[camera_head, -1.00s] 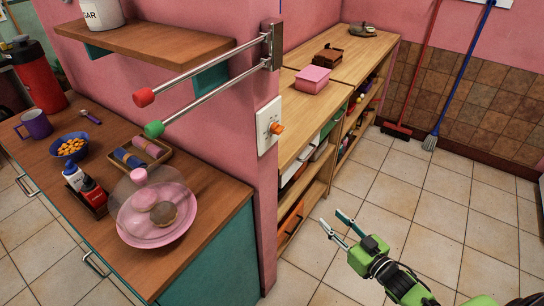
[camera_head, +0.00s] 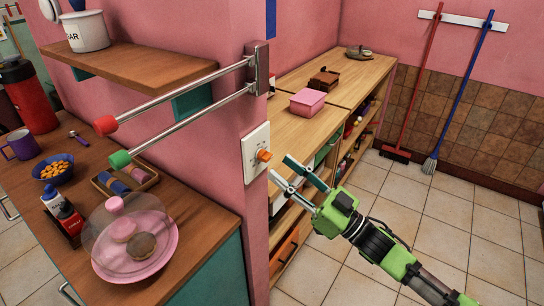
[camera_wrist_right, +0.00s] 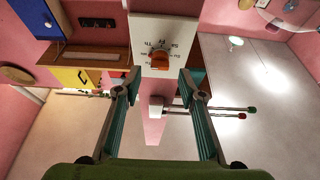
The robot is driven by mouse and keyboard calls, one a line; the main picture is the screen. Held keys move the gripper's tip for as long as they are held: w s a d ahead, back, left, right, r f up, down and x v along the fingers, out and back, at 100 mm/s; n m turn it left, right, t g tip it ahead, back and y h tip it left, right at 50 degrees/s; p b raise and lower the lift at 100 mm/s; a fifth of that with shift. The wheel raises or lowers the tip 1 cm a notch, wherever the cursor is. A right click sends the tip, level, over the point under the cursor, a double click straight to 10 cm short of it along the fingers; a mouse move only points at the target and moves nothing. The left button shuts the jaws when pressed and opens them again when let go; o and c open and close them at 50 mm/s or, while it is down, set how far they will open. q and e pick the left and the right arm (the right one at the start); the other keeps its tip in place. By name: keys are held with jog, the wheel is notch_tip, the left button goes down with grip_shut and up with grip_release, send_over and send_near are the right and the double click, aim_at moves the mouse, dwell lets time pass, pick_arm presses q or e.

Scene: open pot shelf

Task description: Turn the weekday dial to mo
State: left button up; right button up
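The weekday dial is an orange knob (camera_head: 264,155) on a white plate (camera_head: 252,165) fixed to the end of the pink wall. In the right wrist view the orange knob (camera_wrist_right: 160,58) sits in the middle of the plate with letters around it, partly too small to read. My right gripper (camera_head: 278,170) is open and empty, just right of the dial in the head view. In the right wrist view its fingertips (camera_wrist_right: 160,78) stand apart, either side of the knob and short of it. I do not see my left gripper.
Two metal rods with a red end (camera_head: 105,125) and a green end (camera_head: 120,159) stick out from the wall above the dial. A wooden shelf unit (camera_head: 345,90) with a pink box (camera_head: 307,102) stands behind my gripper.

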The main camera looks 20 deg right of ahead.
aim_at(270, 159)
jog(key=x, duration=0.4)
jog(key=shift+p, duration=0.35)
jog(key=shift+w+a, duration=0.15)
jog(key=shift+w, duration=0.1)
grip_shut()
